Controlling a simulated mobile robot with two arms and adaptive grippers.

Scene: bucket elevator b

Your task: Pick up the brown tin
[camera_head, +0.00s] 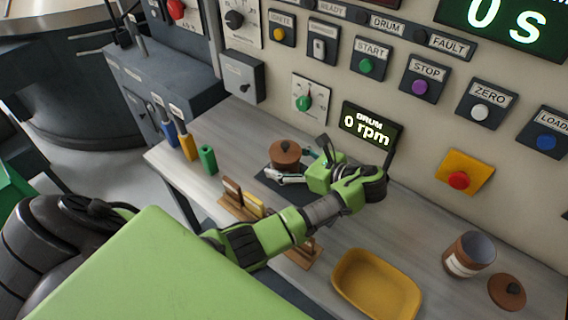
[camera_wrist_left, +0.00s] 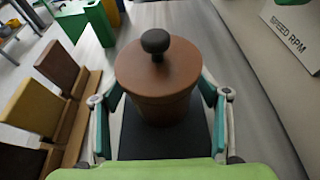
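A brown tin (camera_head: 284,158) with a brown lid and dark round knob stands upright at the back of the bench, on a dark mat (camera_head: 268,186). It fills the middle of the left wrist view (camera_wrist_left: 160,90). My left gripper (camera_head: 300,165) is at the tin, with one finger on each side of it; the wrist view shows these fingers (camera_wrist_left: 160,100) spread around it. I see no clear squeeze on the tin; the lid partly hides its sides. A second brown tin (camera_head: 462,262), with a pale label, stands open at the right. My right gripper is not in view.
A loose brown lid (camera_head: 507,291) lies beside the open tin. A yellow tray (camera_head: 345,290) is at the front. A wooden rack (camera_head: 232,208) with coloured blocks and a green container (camera_head: 208,160) stand left of the gripper. The control panel wall rises behind.

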